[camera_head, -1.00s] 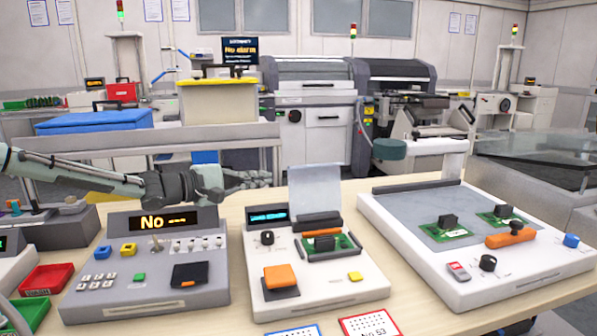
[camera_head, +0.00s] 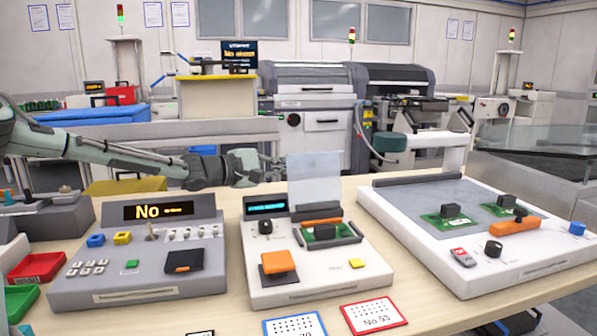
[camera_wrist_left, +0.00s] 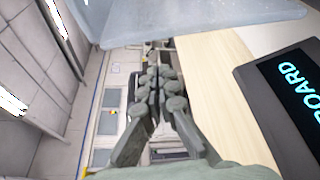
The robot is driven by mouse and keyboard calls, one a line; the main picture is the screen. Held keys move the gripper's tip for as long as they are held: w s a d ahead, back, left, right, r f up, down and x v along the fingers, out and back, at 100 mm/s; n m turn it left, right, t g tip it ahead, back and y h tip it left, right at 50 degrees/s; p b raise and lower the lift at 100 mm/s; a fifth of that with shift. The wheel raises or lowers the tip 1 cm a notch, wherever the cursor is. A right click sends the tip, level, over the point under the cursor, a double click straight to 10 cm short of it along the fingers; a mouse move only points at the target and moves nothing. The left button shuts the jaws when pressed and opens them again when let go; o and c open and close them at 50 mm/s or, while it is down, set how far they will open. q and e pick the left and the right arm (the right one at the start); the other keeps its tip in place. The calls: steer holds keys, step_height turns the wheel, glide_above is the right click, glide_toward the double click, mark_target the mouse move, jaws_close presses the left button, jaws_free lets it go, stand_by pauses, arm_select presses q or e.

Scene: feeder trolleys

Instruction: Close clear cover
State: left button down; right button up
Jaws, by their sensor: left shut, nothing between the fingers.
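The clear cover (camera_head: 314,181) is a translucent sheet standing upright, open, at the back of the middle white unit (camera_head: 345,284). Under its hinge a green circuit board (camera_head: 330,234) with a black block sits in a dark frame. My left gripper (camera_head: 280,168) is shut and empty, just left of the cover. Whether it touches the cover is unclear. In the left wrist view the shut fingers (camera_wrist_left: 160,76) point past the table edge, with the cover (camera_wrist_left: 190,20) above them. My right gripper is not in view.
The grey unit with a "No" display (camera_head: 160,211) stands left of the middle unit. A larger white unit (camera_head: 540,262) with boards stands to the right. Number cards (camera_head: 374,315) lie in front. Wooden table shows between the units.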

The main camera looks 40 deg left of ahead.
mark_target(298, 164)
arm_select(q)
steer(key=shift+s+d+r, duration=0.15)
steer(key=shift+d+r, duration=0.1)
steer(key=shift+d, duration=0.3)
steer(key=shift+s+d+r, duration=0.1)
steer(key=shift+d+r, duration=0.1)
steer(key=shift+d, duration=0.35)
steer(key=shift+s+d+r, duration=0.15)
steer(key=shift+s+d, duration=0.3)
steer(key=shift+d, duration=0.15)
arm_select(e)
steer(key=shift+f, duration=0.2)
